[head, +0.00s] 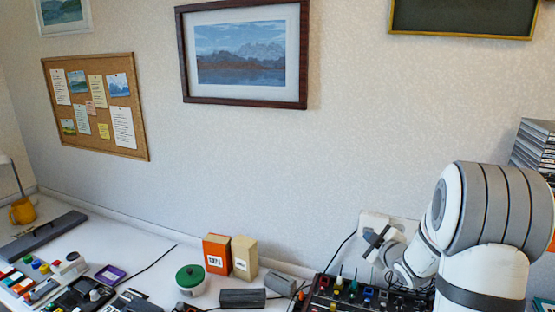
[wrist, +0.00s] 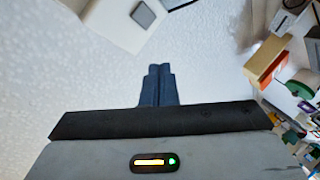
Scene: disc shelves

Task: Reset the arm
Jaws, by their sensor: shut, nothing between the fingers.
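My gripper (head: 376,238) is at the lower right of the head view, close to the wall and in front of a pale wall plate (head: 372,219). Its dark fingers are small there. In the wrist view the two dark blue fingers (wrist: 158,72) lie side by side, shut with nothing between them. My white and grey arm reaches in from the right and hides part of the wall and desk behind it.
Below my gripper is a black box with coloured knobs (head: 352,290). An orange box (head: 217,254), a tan box (head: 244,258) and a green-lidded pot (head: 190,279) stand to its left. Stacked cases (head: 535,145) are behind my arm at right. The upper wall has framed pictures.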

